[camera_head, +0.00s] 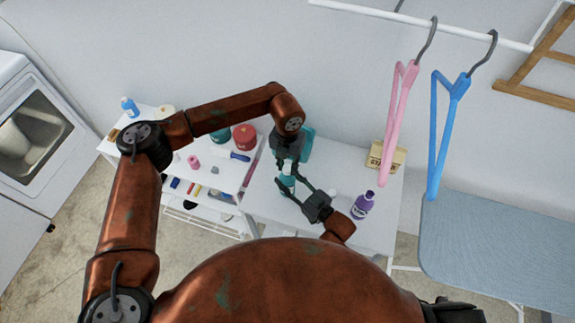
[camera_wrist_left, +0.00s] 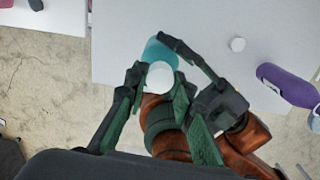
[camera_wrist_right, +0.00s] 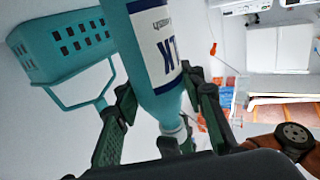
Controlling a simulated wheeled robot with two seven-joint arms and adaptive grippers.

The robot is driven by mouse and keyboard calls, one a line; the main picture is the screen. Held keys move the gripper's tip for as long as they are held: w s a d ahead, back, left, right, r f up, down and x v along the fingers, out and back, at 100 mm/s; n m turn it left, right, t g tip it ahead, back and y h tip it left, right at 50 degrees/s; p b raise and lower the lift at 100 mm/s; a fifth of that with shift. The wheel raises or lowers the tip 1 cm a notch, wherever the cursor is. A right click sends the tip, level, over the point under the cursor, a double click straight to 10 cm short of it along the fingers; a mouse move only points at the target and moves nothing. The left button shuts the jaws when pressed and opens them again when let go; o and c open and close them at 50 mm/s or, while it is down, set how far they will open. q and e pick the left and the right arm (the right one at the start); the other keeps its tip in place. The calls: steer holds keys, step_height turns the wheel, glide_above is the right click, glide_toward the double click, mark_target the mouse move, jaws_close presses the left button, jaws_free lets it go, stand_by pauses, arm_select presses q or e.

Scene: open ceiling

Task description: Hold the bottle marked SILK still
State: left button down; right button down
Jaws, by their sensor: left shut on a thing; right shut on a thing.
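The bottle marked SILK (camera_wrist_right: 158,62) is teal with a white label; only the label's last letters show in the right wrist view. It stands on the white table and also shows in the head view (camera_head: 287,180). My right gripper (camera_head: 286,189) reaches in from the lower right and is shut on the bottle's body. My left gripper (camera_wrist_left: 158,82) comes from above and is shut on the bottle's white cap (camera_wrist_left: 160,73). The grippers partly hide the bottle in the head view.
A purple bottle (camera_head: 362,206) stands right of my right gripper. A small white round thing (camera_wrist_left: 238,44) lies nearby. A teal basket (camera_wrist_right: 62,45) is behind the bottle. A box (camera_head: 385,157) stands at the back right. Pink (camera_head: 398,110) and blue (camera_head: 442,130) hangers hang from a rail.

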arm_select(q)
steer(key=m, duration=1.3)
steer(key=c, duration=1.6)
jaws_free()
step_height(320, 180, up, 12)
steer(key=shift+f, duration=0.1)
arm_select(e)
steer(key=c, duration=1.2)
jaws_free()
